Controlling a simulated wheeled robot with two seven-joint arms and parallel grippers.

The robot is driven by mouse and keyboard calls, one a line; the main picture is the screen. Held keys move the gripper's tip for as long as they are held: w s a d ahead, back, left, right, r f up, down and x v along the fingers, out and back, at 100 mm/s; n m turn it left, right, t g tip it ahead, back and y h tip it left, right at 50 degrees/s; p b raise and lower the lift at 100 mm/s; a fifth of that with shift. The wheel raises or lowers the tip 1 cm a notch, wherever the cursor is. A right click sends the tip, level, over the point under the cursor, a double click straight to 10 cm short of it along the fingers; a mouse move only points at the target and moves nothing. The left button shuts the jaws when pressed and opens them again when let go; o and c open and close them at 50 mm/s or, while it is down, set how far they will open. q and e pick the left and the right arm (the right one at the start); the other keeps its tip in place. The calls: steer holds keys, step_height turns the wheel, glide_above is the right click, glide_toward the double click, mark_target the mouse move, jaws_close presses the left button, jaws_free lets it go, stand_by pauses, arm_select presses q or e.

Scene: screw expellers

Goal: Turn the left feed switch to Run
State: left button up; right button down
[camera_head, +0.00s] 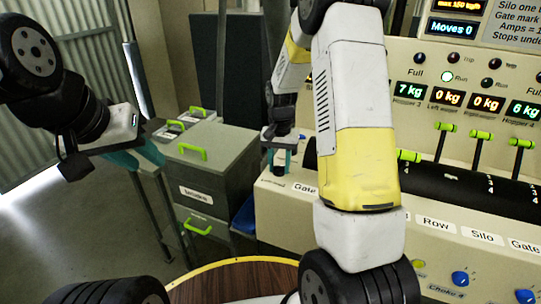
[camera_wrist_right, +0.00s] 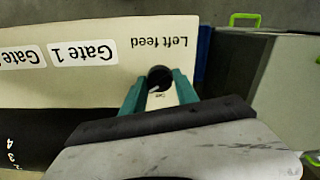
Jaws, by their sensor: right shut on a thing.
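The left feed switch is a small dark round knob (camera_wrist_right: 159,77) on the cream panel, below the upside-down "Left feed" label (camera_wrist_right: 171,42) in the right wrist view. A white pointer line shows on it; the small lettering beside it is too small to read. My right gripper (camera_wrist_right: 160,88) has its teal fingers on both sides of the knob, shut on it. In the head view the right gripper (camera_head: 280,160) reaches down at the panel's left end, and the knob is mostly hidden. My left gripper (camera_head: 148,154) hangs at the left, away from the panel, its finger gap unclear.
Grey cabinets (camera_head: 212,150) with green handles stand left of the panel. Several green-handled levers (camera_head: 482,134) and blue knobs (camera_head: 460,278) are on the panel to the right. "Gate 1" (camera_wrist_right: 84,52) is labelled beside the switch. A round wooden table top (camera_head: 235,279) is in front.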

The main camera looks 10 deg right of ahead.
steer(key=shift+m, duration=0.6)
steer(key=c, duration=0.9)
jaws_free()
steer(key=shift+c, duration=0.2)
step_height(320, 180, up, 8)
steer(key=shift+f, duration=0.1)
